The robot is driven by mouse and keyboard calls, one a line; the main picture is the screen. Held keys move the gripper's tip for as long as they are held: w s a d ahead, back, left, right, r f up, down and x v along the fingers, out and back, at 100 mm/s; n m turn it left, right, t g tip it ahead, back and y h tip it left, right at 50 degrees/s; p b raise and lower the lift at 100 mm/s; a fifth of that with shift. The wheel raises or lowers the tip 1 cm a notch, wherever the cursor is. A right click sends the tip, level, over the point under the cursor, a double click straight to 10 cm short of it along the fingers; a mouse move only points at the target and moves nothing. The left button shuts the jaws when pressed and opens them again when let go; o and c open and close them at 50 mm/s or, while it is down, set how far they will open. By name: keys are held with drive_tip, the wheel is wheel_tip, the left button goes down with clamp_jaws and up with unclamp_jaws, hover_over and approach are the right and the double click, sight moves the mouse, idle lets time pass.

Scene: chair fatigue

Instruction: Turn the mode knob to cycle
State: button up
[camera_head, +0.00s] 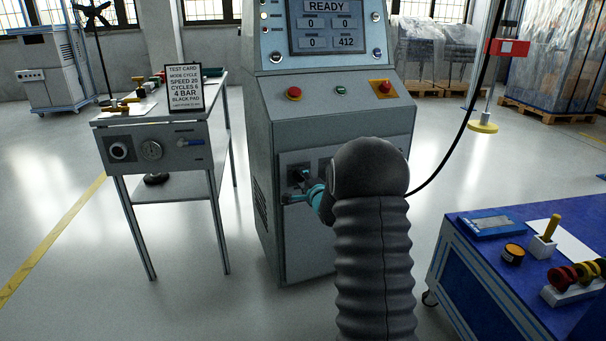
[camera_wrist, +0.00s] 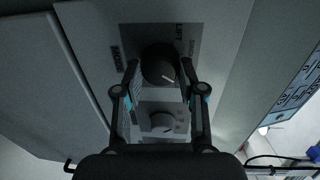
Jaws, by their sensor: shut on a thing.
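In the wrist view the mode knob (camera_wrist: 158,62) is a round black knob on a grey plate. A short white mark sits at its lower right edge. A label reading MODE is to its left and one reading LIFT is at its upper right; the smaller label beside it is too blurred to read. My gripper (camera_wrist: 160,70) is shut on the knob, one finger on each side. In the head view my gripper (camera_head: 303,184) is at the lower front panel of the grey machine (camera_head: 330,110), and my arm and fingers hide much of that panel.
The machine's screen (camera_head: 327,24) reads READY. A test card (camera_head: 185,88) on the left table reads MODE CYCLE. A blue bench (camera_head: 470,262) stands at the right; open floor lies between.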

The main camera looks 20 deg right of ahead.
drive_tip(key=m+p, duration=0.2)
drive_tip(key=m, duration=0.2)
drive_tip(key=shift+d+r+m+y, duration=0.1)
drive_tip(key=shift+m+y, duration=0.2)
idle(0.4)
drive_tip(key=o, duration=1.1)
drive_tip(key=shift+o, duration=0.2)
drive_tip(key=s, duration=1.2)
drive_tip(key=shift+r, duration=0.35)
